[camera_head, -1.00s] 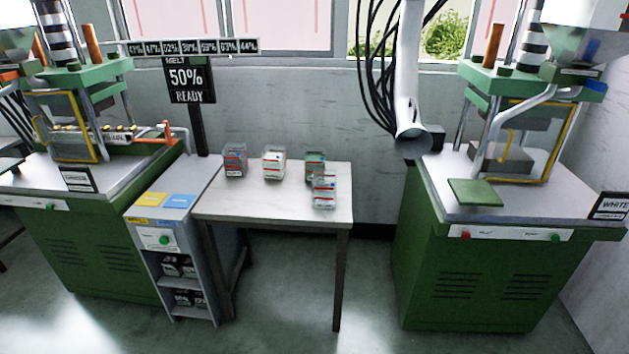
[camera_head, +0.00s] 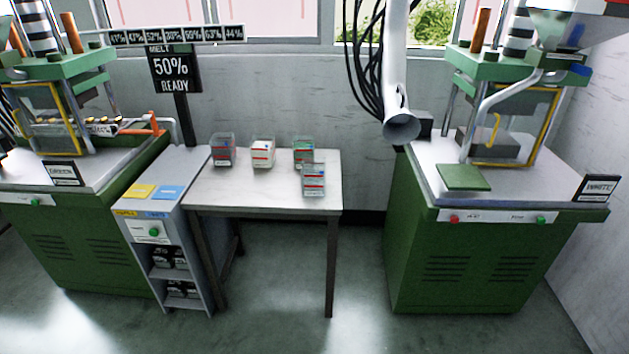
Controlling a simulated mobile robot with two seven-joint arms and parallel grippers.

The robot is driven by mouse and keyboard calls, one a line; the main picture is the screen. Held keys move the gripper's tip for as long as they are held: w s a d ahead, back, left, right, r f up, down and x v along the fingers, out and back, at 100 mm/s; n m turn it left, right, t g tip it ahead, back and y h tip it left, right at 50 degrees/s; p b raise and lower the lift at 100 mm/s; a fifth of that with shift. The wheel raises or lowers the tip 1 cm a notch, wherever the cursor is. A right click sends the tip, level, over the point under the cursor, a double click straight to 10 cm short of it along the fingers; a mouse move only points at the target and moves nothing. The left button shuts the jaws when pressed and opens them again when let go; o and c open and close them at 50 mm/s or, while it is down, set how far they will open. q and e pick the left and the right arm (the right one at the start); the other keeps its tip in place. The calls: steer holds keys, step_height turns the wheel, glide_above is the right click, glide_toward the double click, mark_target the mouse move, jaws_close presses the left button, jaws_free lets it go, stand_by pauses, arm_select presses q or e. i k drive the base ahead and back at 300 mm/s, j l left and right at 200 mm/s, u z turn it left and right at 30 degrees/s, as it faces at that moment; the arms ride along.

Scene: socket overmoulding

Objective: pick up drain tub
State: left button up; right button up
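Several small clear tubs with printed labels stand on the white table in the middle of the head view. One tub (camera_head: 223,150) with dark contents is at the back left, one tub (camera_head: 263,153) with white contents is beside it, and one tub (camera_head: 303,152) with green contents is at the back right. Another labelled tub (camera_head: 314,180) stands in front of the green one, nearer the table's right edge. The labels are too small to read, so I cannot tell which is the drain tub. Neither of my grippers is in view.
The white table (camera_head: 235,196) stands between a grey cabinet (camera_head: 157,215) with yellow and blue pads and the right green press (camera_head: 470,250). Another green press (camera_head: 85,230) is at the left. A white duct (camera_head: 397,70) hangs behind. Floor (camera_head: 275,285) before the table is clear.

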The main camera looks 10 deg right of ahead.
mark_target(314, 177)
steer(key=i+l+z, duration=0.3)
steer(key=i+l, duration=1.2)
steer(key=l, duration=0.1)
